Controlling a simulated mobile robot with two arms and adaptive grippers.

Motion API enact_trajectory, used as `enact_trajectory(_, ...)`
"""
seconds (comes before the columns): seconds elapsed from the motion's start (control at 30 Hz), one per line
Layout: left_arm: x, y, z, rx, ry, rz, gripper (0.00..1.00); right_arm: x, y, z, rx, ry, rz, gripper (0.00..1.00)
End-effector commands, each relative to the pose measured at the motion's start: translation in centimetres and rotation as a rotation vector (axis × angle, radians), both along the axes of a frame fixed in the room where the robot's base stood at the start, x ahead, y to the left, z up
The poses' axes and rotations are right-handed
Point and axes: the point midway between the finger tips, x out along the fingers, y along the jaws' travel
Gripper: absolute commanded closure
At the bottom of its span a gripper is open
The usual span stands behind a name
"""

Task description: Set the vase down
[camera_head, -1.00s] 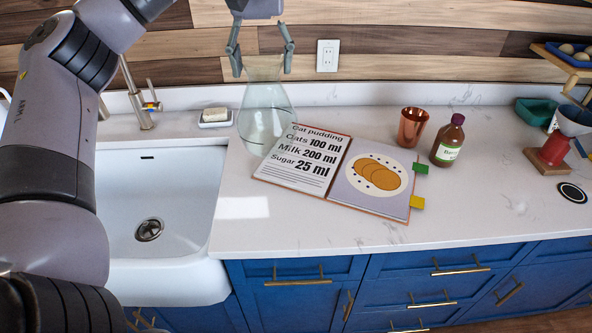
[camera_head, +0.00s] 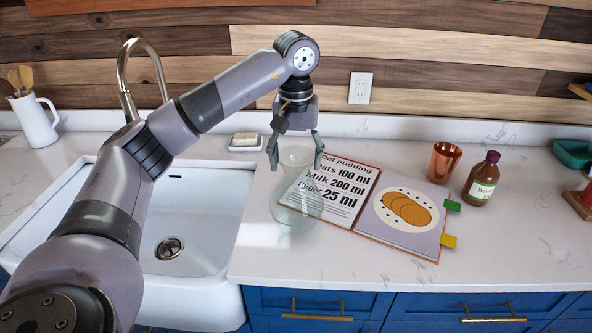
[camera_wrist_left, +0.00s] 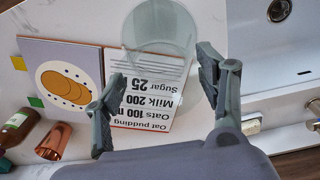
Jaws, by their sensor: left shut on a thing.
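The clear glass vase (camera_head: 290,212) is at the left of the open recipe book, beside the sink. It overlaps the left page in the head view. My left gripper (camera_head: 295,162) reaches down from above, with its two fingers shut on either side of the vase's upper part. In the left wrist view the glass (camera_wrist_left: 160,28) shows beyond the fingers (camera_wrist_left: 157,85), with the page's text visible through it. I cannot tell whether the vase's base touches the white counter (camera_head: 345,260). My right gripper is not in view.
The open book (camera_head: 415,245) lies right of the vase. A copper cup (camera_head: 444,163) and a brown bottle (camera_head: 482,180) stand behind it. The sink (camera_head: 215,215) is at the left, with a soap dish (camera_head: 245,146) behind. Counter in front of the book is clear.

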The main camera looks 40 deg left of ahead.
Motion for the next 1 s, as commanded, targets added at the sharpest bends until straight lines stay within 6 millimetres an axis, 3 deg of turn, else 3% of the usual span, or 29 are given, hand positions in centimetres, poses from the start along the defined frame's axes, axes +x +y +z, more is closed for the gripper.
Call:
enact_trajectory(0.23,-0.1,0.0,-3.1,0.0,0.001,0.0,0.96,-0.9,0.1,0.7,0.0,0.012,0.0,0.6)
enact_trajectory(0.6,0.0,0.0,-3.7,0.0,-0.001,0.0,0.96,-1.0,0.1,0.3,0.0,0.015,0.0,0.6)
enact_trajectory(0.63,0.0,0.0,-3.7,0.0,0.001,0.0,0.33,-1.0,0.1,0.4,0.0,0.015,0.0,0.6)
enact_trajectory(0.9,0.0,0.0,-3.7,0.0,0.001,0.0,0.15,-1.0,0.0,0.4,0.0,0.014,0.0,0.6)
enact_trajectory(1.0,0.0,0.0,-3.7,0.0,0.001,0.0,0.14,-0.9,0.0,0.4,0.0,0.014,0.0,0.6)
